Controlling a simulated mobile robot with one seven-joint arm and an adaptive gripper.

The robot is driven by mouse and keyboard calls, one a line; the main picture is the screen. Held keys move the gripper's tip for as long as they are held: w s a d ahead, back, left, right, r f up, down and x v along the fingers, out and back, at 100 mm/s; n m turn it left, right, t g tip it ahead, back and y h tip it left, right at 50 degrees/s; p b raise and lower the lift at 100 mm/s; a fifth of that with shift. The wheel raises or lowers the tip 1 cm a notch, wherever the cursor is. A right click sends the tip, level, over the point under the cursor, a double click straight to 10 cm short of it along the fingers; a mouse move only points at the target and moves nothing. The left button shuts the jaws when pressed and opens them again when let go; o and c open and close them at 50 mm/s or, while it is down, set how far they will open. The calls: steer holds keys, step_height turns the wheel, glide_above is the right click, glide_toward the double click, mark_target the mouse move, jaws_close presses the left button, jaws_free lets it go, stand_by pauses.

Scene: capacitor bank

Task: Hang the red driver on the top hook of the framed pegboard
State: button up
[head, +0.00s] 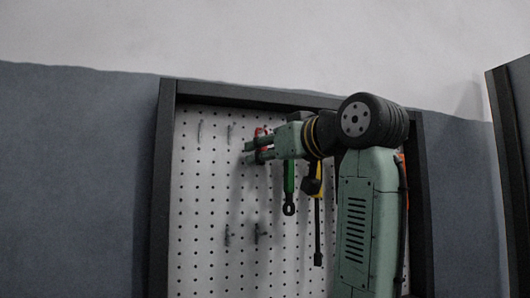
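The framed pegboard (200,200) is a white perforated panel in a dark frame. A small red piece (262,132), likely the red driver's handle, shows at my gripper's fingers near the board's upper part. The rest of it is hidden, and no shaft is clear. My gripper (248,152) points left in front of the board, its two fingertips a little apart at the red piece. I cannot tell whether they grip it. Thin hooks show at the upper left, one (199,131) beside another (229,132). Any hook behind the gripper is hidden.
A green tool (289,188) and a yellow-handled driver (318,205) hang just right of and below my gripper. Lower hooks (257,233) stick out at mid-board. An orange item (402,162) shows partly behind my arm. The board's left side is free of tools.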

steer(key=shift+o, duration=1.2)
steer(key=v, duration=1.2)
